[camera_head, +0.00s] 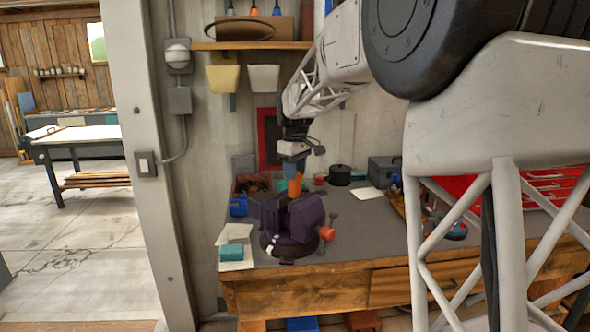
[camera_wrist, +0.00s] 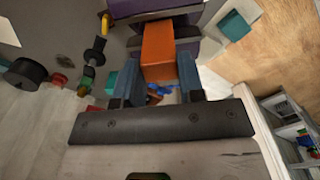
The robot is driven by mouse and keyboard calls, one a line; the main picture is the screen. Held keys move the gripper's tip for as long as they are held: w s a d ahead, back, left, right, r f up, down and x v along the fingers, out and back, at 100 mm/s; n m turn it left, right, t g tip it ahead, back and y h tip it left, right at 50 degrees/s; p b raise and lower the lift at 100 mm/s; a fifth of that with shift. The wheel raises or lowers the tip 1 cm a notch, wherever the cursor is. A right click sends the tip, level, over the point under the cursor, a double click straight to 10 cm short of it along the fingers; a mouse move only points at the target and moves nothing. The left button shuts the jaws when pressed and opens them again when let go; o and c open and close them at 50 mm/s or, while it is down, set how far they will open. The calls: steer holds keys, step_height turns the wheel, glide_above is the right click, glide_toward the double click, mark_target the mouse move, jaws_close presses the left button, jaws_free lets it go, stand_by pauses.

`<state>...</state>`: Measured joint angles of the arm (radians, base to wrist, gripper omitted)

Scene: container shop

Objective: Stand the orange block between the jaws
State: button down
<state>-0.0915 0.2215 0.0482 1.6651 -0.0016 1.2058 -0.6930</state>
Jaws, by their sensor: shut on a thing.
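The orange block (camera_head: 295,187) is held upright below my gripper (camera_head: 293,168), just above or at the top of the purple vise (camera_head: 292,218). In the wrist view the orange block (camera_wrist: 158,50) sits between the two blue-grey fingers of my gripper (camera_wrist: 159,74), which are shut on it. Its far end is beside the purple vise (camera_wrist: 140,8) at the top of the picture. The vise's near parts hide the block's lower end in the head view. I cannot tell whether it is down between the jaws or touching them.
The vise stands on a grey-topped workbench (camera_head: 345,245). A teal box (camera_head: 231,252) lies on paper at its left front, with a blue bin (camera_head: 238,205) behind. A black round tin (camera_head: 340,175) and a grey toolbox (camera_head: 384,170) stand behind right.

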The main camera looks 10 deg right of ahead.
mark_target(295, 186)
steer(key=shift+f, duration=2.75)
stand_by(1.7)
steer(key=c, duration=0.6)
jaws_free()
steer(key=shift+f, duration=0.1)
steer(key=shift+c, duration=0.2)
steer(key=shift+r, duration=3.05)
steer(key=shift+s, duration=0.1)
